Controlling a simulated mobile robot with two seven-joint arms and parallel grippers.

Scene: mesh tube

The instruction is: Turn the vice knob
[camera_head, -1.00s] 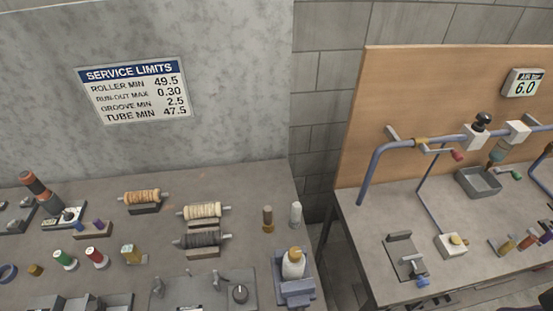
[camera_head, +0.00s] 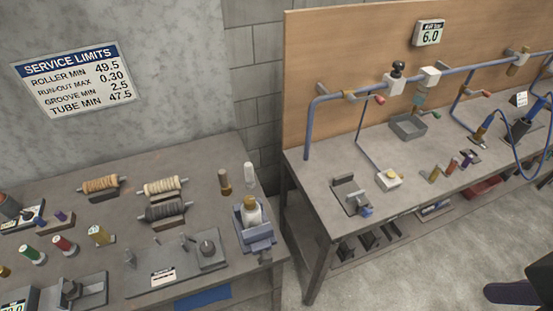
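A small grey vice-like fixture (camera_head: 345,191) sits at the near left corner of the right bench, with a blue knob (camera_head: 366,211) at its front end. The knob stands close to the bench's front edge. I cannot tell for sure which of the two is the vice. Neither gripper's fingers are in view. A dark rounded shape shows at the lower right edge, and I cannot tell what it is.
The left bench holds spools and rollers. A gap separates the benches; open floor lies in front.

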